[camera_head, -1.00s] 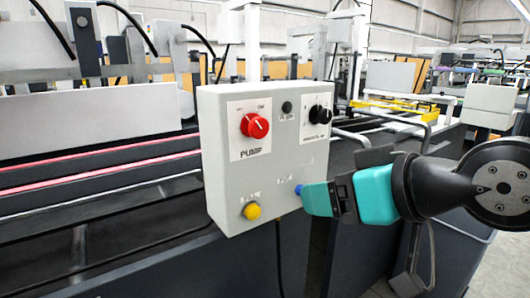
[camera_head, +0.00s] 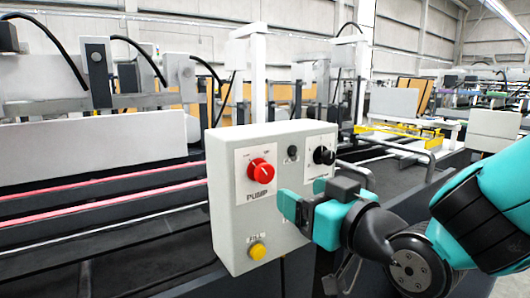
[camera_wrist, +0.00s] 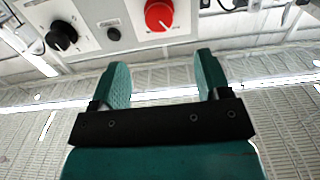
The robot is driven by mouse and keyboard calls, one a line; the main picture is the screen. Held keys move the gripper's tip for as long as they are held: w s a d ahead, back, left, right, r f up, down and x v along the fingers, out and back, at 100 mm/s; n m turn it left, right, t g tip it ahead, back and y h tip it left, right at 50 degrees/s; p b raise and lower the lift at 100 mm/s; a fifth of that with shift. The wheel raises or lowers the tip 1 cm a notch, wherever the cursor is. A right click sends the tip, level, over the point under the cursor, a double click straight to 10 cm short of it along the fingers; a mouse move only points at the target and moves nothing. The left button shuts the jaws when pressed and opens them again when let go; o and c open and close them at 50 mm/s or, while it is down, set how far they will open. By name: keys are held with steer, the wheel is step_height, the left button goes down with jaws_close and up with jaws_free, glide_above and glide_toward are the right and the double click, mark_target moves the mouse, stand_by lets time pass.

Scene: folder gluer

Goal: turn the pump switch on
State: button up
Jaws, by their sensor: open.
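The pump switch is a red rotary knob (camera_head: 261,170) on a white plate marked PUMP, at the upper left of a grey control box (camera_head: 232,225). The knob also shows at the top of the wrist view (camera_wrist: 158,14), with a white pointer mark. My gripper (camera_head: 287,205) is in front of the box's face, to the lower right of the red knob. In the wrist view its two teal fingers (camera_wrist: 160,80) are apart with nothing between them, and the knob lies beyond the tips. Whether a finger touches the box is unclear.
A black selector knob (camera_head: 323,155) and a small dark button (camera_head: 292,152) are right of the red knob. A yellow button (camera_head: 257,251) is at the lower left of the box. Machine rails (camera_head: 110,190) extend left, and a bent grey handle (camera_head: 395,150) lies behind my arm.

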mark_target(267, 175)
steer(key=p+x, duration=0.5)
steer(key=p, duration=0.1)
steer(key=p+x, duration=0.5)
steer(key=p, duration=0.1)
steer(key=shift+w+a+r, duration=0.1)
steer(key=shift+w+r, duration=0.05)
steer(key=shift+r, duration=0.1)
steer(key=shift+w+a+f+p, duration=0.3)
steer(key=shift+w+a+p, duration=0.15)
steer(key=shift+w+p, duration=0.2)
steer(key=c, duration=0.9)
